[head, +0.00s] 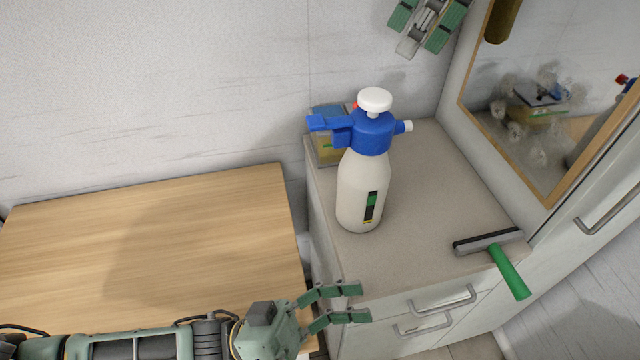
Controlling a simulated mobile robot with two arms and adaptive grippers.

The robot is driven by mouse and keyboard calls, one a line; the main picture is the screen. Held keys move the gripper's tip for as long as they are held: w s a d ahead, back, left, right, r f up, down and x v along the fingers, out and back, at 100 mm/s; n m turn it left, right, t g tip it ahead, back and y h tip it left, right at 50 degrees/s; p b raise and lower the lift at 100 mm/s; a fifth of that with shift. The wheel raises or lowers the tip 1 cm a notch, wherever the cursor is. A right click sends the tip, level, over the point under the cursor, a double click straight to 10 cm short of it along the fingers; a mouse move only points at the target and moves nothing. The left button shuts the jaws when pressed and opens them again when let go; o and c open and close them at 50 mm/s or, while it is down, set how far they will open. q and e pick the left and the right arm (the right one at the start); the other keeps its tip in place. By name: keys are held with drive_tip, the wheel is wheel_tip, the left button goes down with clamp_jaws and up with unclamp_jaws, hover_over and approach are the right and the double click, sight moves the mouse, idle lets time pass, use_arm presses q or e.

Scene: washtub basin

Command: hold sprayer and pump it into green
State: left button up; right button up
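The sprayer (362,185) stands upright on the grey cabinet top, with a white bottle, blue head and white pump knob (375,100).
A squeegee with a green handle (508,272) lies at the cabinet's front right, its handle over the edge. A blue and yellow container (328,118) stands behind the sprayer. A wood-framed mirror (548,200) is on the right. The wooden table (190,230) at left is bare.

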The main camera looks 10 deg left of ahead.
sight(362, 184)
use_arm(q)
drive_tip(key=w+a+r+m+t+y, duration=0.25)
drive_tip(key=w+a, duration=0.25)
drive_tip(key=w, duration=0.5)
drive_tip(key=w+a+r+m+t+y, duration=0.1)
drive_tip(key=w+a+r+m+y, duration=0.25)
drive_tip(key=w, duration=0.55)
drive_tip(key=w+a+r+m+t, duration=0.2)
drive_tip(key=w+a+m, duration=0.1)
drive_tip(key=w+a, duration=0.55)
drive_tip(key=s+d+f+n+g+h, duration=0.1)
drive_tip(key=d+f+n+g, duration=0.1)
drive_tip(key=d+f, duration=0.15)
drive_tip(key=s+d+f+n+g, duration=0.2)
drive_tip(key=d+f+n, duration=0.1)
drive_tip(key=d, duration=0.2)
drive_tip(key=shift+x, duration=3.8)
drive_tip(key=shift+r, duration=0.1)
drive_tip(key=shift+c, duration=0.2)
drive_tip(key=c, duration=1.9)
drive_tip(key=shift+m, duration=0.3)
